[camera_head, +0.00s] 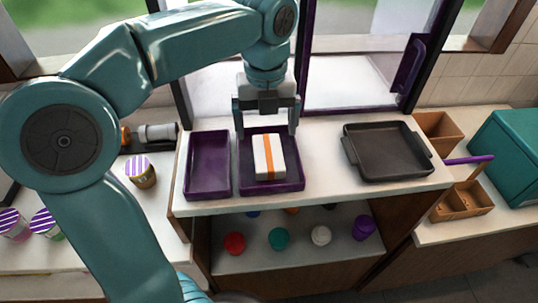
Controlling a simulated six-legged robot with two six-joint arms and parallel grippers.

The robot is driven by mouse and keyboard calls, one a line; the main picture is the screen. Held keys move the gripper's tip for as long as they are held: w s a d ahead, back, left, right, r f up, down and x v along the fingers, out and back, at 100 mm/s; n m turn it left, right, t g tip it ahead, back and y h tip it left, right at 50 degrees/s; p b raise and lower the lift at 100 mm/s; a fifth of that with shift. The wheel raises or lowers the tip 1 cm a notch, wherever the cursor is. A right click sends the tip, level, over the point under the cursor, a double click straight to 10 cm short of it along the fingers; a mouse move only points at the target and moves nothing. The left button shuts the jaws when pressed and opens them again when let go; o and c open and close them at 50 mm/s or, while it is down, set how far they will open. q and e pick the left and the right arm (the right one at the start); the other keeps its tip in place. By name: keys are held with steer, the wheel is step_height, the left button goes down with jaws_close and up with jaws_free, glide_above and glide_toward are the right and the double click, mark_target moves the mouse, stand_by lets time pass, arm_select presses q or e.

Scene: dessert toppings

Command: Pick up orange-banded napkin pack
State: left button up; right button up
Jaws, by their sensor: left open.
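The orange-banded napkin pack (262,158) is a white block with an orange stripe across it. It lies in the right-hand purple tray (285,186) on the white counter. My left gripper (266,130) hangs over the back of this tray with its fingers pointing down. Its fingers are spread wide, one to each side of the pack's far end, and nothing is held. Whether the fingertips reach down beside the pack is hard to tell. My right gripper is not in view.
An empty purple tray (208,165) sits directly left. A dark square pan (387,150) stands to the right on the counter. A glass window with purple frame (300,60) rises behind. Striped cups (140,171) stand at left. Coloured lids (279,239) lie on the shelf below.

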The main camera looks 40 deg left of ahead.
mark_target(268, 152)
arm_select(q)
steer(key=shift+w+d+f, duration=0.15)
steer(key=shift+f, duration=0.5)
steer(key=shift+w+d+f, duration=0.1)
steer(key=shift+d+f, duration=0.05)
steer(key=shift+f, duration=0.45)
steer(key=shift+s+a+f, duration=0.15)
steer(key=shift+s+f, duration=0.05)
steer(key=f, duration=0.5)
steer(key=shift+w, duration=0.3)
steer(key=shift+s+a, duration=0.2)
steer(key=shift+s, duration=0.1)
steer(key=shift+w+d, duration=0.15)
steer(key=shift+w, duration=0.1)
steer(key=c, duration=1.1)
steer(key=shift+s, duration=0.15)
